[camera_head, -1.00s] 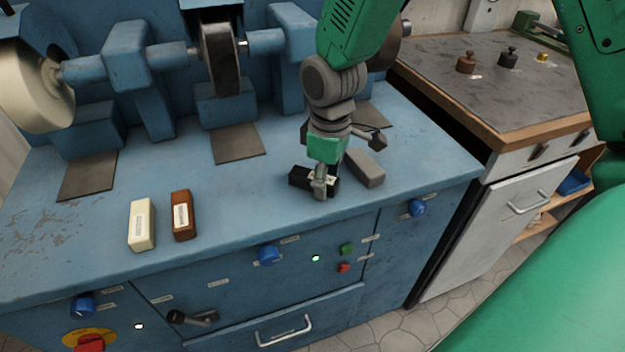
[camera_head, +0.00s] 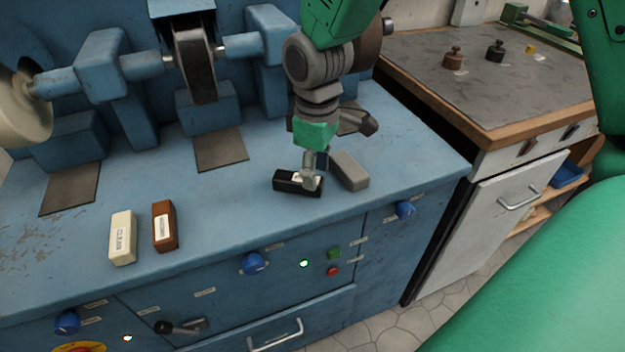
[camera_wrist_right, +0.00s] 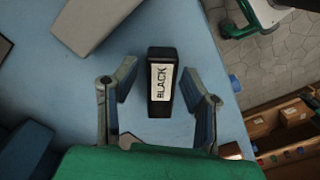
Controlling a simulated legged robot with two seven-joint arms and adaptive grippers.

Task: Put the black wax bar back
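The black wax bar (camera_head: 297,184) lies on the blue bench top near its front edge, left of the grey bar. In the right wrist view, the black bar (camera_wrist_right: 162,84) shows its white label reading BLACK, between the two fingers and apart from both. My right gripper (camera_head: 311,180) is above the black bar and hides part of it in the head view. In the right wrist view, my right gripper (camera_wrist_right: 160,95) is open and empty. My left gripper is in neither view.
The grey bar (camera_head: 349,171) lies close right of the black one. Dark pads (camera_head: 220,149) lie beneath the wheels (camera_head: 195,62). The bench top between is clear.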

